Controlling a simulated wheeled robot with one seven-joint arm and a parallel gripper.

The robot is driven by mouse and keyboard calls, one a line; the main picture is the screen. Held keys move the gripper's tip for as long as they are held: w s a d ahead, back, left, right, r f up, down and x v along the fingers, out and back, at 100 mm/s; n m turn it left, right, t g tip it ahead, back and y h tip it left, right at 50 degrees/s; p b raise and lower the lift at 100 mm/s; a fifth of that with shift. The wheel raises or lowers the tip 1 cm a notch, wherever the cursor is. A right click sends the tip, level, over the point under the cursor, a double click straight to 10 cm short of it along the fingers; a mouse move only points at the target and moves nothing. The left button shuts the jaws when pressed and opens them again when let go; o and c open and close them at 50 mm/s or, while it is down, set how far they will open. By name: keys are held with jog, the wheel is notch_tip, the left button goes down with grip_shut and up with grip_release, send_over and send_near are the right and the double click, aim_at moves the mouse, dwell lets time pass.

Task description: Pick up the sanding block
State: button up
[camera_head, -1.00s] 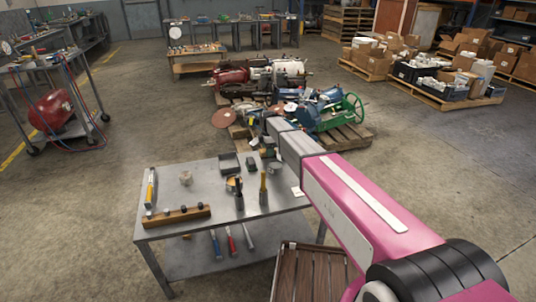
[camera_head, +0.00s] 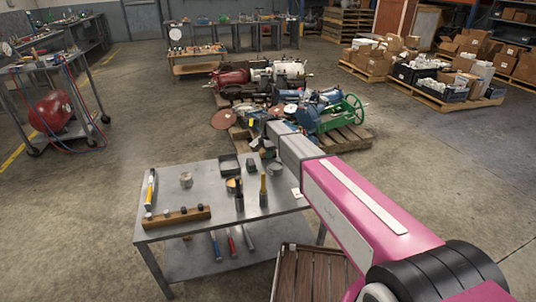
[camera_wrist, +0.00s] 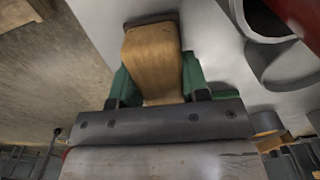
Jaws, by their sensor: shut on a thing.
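The sanding block (camera_wrist: 152,48) is a tan wooden block with a darker brown far end. In the wrist view it sits between the green fingers of my gripper (camera_wrist: 156,72), which is shut on it. Pale and grey surfaces show behind it. In the head view my arm reaches over the back right of the grey metal table (camera_head: 205,228). The block and the fingers cannot be made out clearly there against the clutter behind.
The table holds a yellow-handled tool (camera_head: 151,188), a wooden rack (camera_head: 176,217), a dark tray (camera_head: 229,164), a small dark block (camera_head: 251,165) and upright tools (camera_head: 263,188). A slatted wooden crate (camera_head: 310,272) stands at front right. Pallets of machine parts (camera_head: 328,110) lie beyond.

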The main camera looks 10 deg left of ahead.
jog(key=shift+r, duration=0.5)
notch_tip(320, 180, up, 3)
jog(key=shift+f, duration=0.15)
jog(key=s+a+r, duration=0.4)
jog(key=a+r, duration=0.2)
jog(key=a, duration=0.4)
jog(key=shift+s+a+r, duration=0.35)
jog(key=shift+r, duration=0.05)
